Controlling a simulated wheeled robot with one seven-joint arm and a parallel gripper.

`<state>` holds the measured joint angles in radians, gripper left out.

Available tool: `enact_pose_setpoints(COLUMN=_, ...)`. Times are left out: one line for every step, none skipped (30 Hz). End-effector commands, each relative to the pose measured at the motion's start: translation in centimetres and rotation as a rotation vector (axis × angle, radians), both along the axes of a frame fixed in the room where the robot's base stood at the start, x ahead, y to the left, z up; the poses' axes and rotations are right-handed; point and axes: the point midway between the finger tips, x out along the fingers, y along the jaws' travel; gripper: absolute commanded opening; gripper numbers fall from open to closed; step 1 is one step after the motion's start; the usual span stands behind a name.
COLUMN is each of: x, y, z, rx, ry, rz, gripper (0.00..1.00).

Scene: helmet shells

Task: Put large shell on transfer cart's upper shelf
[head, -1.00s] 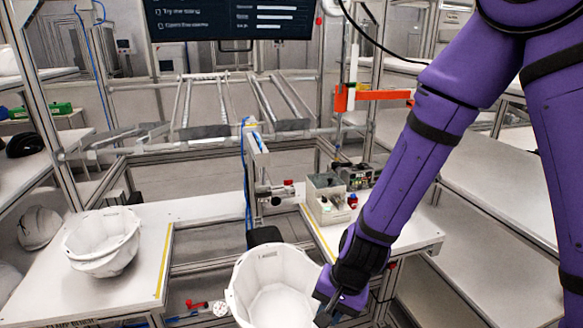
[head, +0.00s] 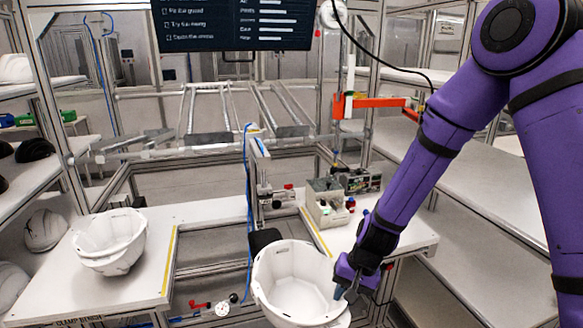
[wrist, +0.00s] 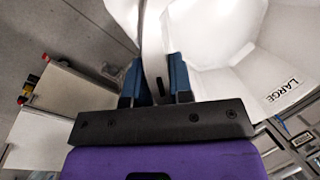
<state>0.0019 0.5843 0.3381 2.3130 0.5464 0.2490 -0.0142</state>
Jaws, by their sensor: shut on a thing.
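A white large shell (head: 292,281) is held open side up in front of the workbench in the head view. In the wrist view the large shell (wrist: 233,50) fills the upper right and carries the word LARGE. My gripper (head: 345,290) is shut on the shell's right rim. In the wrist view the blue fingers of my gripper (wrist: 158,80) pinch the rim between them. No transfer cart can be clearly made out in these views.
Other white shells (head: 110,241) sit stacked on the left bench (head: 150,285). A post with a blue cable rises behind the held shell. Long white shelves (head: 470,215) on the right have bare surfaces.

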Motion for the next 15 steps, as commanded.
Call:
enact_pose_setpoints(x=1.4, y=-1.2, z=-0.4, rx=0.002, ry=-0.001, rz=0.009, gripper=0.0)
enact_pose_setpoints(x=2.1, y=-1.9, z=-0.7, rx=0.002, ry=-0.003, rz=0.02, gripper=0.0)
enact_pose_setpoints(x=3.2, y=-3.0, z=-1.0, rx=0.002, ry=-0.003, rz=0.036, gripper=0.0)
enact_pose_setpoints(x=4.1, y=-4.0, z=-1.4, rx=0.001, ry=-0.005, rz=0.05, gripper=0.0)
enact_pose_setpoints(x=4.9, y=-5.1, z=-1.7, rx=0.0, ry=-0.005, rz=0.063, gripper=0.0)
enact_pose_setpoints(x=6.1, y=-6.6, z=-2.2, rx=-0.002, ry=-0.006, rz=0.082, gripper=0.0)
enact_pose_setpoints(x=6.8, y=-7.7, z=-2.5, rx=-0.004, ry=-0.008, rz=0.1, gripper=0.0)
enact_pose_setpoints(x=7.5, y=-8.9, z=-2.8, rx=-0.006, ry=-0.007, rz=0.112, gripper=0.0)
enact_pose_setpoints(x=8.3, y=-10.3, z=-3.2, rx=-0.009, ry=-0.007, rz=0.131, gripper=0.0)
enact_pose_setpoints(x=8.8, y=-11.4, z=-3.5, rx=-0.012, ry=-0.007, rz=0.144, gripper=0.0)
enact_pose_setpoints(x=9.3, y=-12.3, z=-3.8, rx=-0.015, ry=-0.006, rz=0.155, gripper=0.0)
enact_pose_setpoints(x=9.8, y=-13.5, z=-4.1, rx=-0.018, ry=-0.005, rz=0.17, gripper=0.0)
enact_pose_setpoints(x=10.1, y=-14.3, z=-4.3, rx=-0.021, ry=-0.003, rz=0.18, gripper=0.0)
enact_pose_setpoints(x=10.4, y=-15.0, z=-4.5, rx=-0.023, ry=-0.003, rz=0.188, gripper=0.0)
enact_pose_setpoints(x=10.7, y=-15.8, z=-4.7, rx=-0.025, ry=-0.002, rz=0.198, gripper=0.0)
